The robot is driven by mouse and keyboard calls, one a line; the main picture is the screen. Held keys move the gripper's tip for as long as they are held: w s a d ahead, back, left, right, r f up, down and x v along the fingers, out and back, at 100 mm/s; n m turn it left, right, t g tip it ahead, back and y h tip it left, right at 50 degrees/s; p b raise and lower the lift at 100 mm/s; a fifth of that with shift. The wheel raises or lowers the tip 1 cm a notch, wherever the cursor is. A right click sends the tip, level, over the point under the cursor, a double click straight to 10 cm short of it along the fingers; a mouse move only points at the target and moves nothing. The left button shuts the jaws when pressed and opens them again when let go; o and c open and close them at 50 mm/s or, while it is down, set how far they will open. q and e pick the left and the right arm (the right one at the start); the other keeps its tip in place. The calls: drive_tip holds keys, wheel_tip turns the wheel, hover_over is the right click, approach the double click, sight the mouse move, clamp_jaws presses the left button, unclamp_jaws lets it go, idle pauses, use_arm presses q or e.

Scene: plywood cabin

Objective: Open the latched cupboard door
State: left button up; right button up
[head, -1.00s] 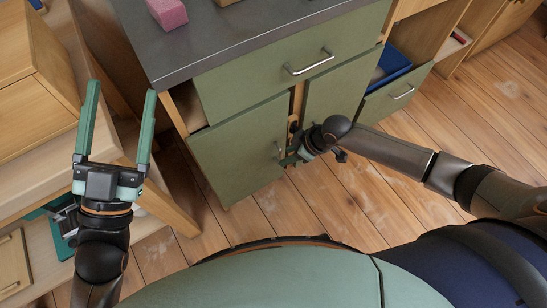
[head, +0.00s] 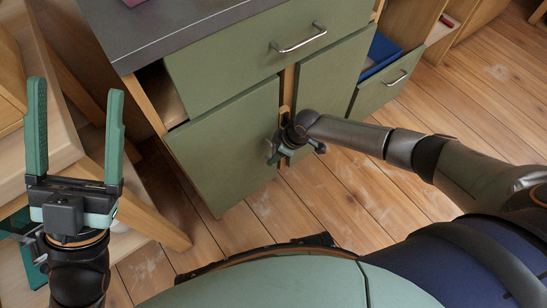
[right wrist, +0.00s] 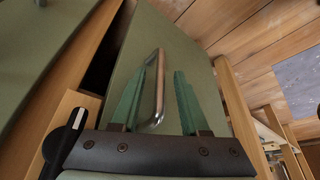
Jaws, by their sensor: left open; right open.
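The green cupboard door (head: 222,145) is the left one below a drawer, and it fills the middle of the right wrist view (right wrist: 190,65). Its upright metal bar handle (right wrist: 156,90) stands between the spread fingers of my right gripper (right wrist: 160,100). Whether a finger touches it, I cannot tell. In the head view my right gripper (head: 276,148) is at the door's right edge. A black latch lever with a pale tip (right wrist: 67,138) sits on the wooden post. A dark gap shows between post and door, which looks slightly ajar. My left gripper (head: 75,135) is open and empty, pointing up.
The green drawer (head: 265,60) with a bar handle is above the door, under a grey worktop (head: 180,35). An open compartment with a blue item (head: 380,55) is to the right. A wooden bench (head: 60,120) stands near my left gripper. The plank floor is clear in front.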

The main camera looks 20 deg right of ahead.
drive_tip(key=shift+w+a+f, duration=0.15)
drive_tip(key=shift+f, duration=0.3)
clamp_jaws()
idle(1.2)
